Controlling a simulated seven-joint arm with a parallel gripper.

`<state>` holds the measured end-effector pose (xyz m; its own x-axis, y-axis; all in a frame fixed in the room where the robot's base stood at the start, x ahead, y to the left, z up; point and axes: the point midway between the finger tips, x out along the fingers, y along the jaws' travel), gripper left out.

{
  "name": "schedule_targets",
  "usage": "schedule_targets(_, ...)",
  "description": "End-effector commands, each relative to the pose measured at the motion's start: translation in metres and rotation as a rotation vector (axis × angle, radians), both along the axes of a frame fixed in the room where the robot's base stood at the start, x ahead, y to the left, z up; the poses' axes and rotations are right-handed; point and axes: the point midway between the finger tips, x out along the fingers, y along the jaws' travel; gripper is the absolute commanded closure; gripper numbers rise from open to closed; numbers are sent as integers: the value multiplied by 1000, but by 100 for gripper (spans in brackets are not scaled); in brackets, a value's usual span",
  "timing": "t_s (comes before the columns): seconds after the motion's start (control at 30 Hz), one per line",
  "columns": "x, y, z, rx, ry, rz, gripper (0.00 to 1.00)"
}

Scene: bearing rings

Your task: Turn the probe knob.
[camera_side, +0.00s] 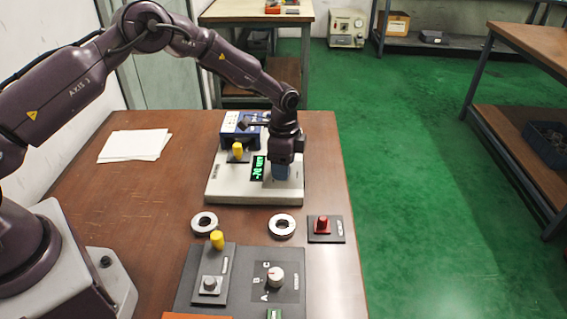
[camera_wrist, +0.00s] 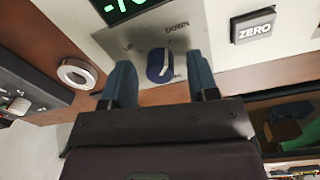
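The blue probe knob (camera_wrist: 159,66) with a white line shows in the wrist view, on a pale instrument face with the word DOWN beside it. My gripper (camera_wrist: 160,72) is open, one blue finger on each side of the knob, with gaps between. In the side view my gripper (camera_side: 281,170) points down over the right part of the white instrument (camera_side: 230,188) and hides the knob. A green lit display (camera_side: 258,168) is left of my gripper. It also shows in the wrist view (camera_wrist: 122,8), partly cut off, with a minus sign.
A yellow-topped lever (camera_side: 238,151) and a blue box (camera_side: 240,127) are left of my gripper. Two steel rings (camera_side: 204,222) (camera_side: 282,226) and a red knob (camera_side: 322,224) lie in front. A dark panel with a white selector knob (camera_side: 275,276) is nearer. A ZERO button (camera_wrist: 253,25) is right of the knob.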

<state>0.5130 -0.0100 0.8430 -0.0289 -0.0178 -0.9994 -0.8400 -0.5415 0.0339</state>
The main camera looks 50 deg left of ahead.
Motion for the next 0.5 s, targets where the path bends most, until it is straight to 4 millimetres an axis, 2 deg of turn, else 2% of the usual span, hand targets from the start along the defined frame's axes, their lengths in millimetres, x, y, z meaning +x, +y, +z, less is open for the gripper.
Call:
schedule_targets(0.17, 0, 0, 1, 0, -1, 1, 46)
schedule_targets(0.27, 1, 0, 7, 0, -2, 1, 46)
schedule_targets(0.37, 2, 1, 23, 0, -4, 0, 46)
schedule_targets(0.5, 3, 1, 54, 0, -6, 1, 46)
